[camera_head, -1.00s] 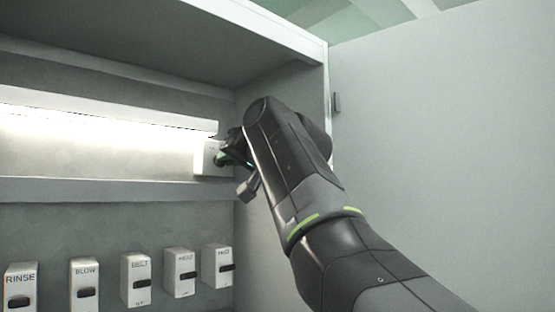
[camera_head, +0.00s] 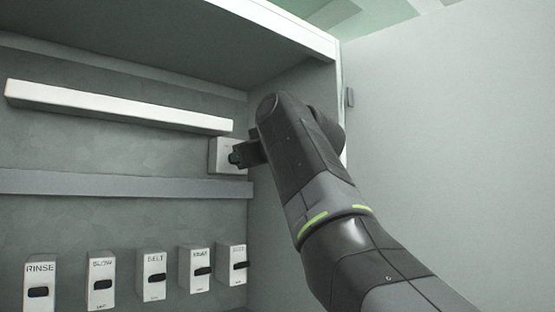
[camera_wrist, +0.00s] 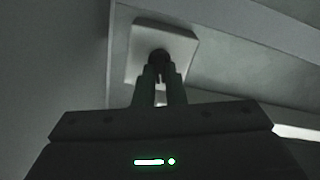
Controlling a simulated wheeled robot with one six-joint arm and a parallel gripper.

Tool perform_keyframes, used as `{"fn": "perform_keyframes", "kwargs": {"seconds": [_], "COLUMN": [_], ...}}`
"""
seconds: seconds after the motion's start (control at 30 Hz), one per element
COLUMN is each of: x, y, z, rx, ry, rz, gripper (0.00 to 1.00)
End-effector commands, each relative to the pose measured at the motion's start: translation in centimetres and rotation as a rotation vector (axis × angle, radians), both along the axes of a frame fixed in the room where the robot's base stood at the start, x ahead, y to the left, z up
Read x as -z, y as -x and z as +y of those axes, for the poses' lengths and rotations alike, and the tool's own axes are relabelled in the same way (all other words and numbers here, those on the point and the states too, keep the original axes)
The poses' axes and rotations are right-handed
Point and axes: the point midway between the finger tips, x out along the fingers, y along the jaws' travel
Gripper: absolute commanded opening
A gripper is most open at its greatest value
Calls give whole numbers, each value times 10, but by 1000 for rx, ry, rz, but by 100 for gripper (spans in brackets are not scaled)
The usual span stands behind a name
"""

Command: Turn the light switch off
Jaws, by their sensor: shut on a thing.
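The light switch is a pale square box (camera_head: 220,152) with a dark knob, on the cabinet's back wall near its right side. In the wrist view the switch plate (camera_wrist: 135,62) is ahead, and its dark knob (camera_wrist: 159,58) sits at the fingertips. My gripper (camera_wrist: 160,80) is shut on the knob. In the head view my gripper (camera_head: 240,157) reaches the switch from the right, and my arm hides part of it.
A ledge (camera_head: 110,183) runs below the switch. Under it is a row of labelled boxes with dark knobs, among them RINSE (camera_head: 40,284) and BLOW (camera_head: 101,281). The cabinet's side panel (camera_head: 450,130) stands to the right.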

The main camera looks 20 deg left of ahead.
Motion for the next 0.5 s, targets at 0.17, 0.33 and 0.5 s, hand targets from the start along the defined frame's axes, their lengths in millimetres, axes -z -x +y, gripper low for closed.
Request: {"fn": "perform_keyframes", "kwargs": {"seconds": [0.17, 0.33, 0.5], "x": [0, 0, -1], "y": [1, 1, 1], "z": [0, 0, 0], "rx": [0, 0, 0], "ry": [45, 75, 89], "rz": [-93, -151, -179], "gripper": [0, 0, 0]}}
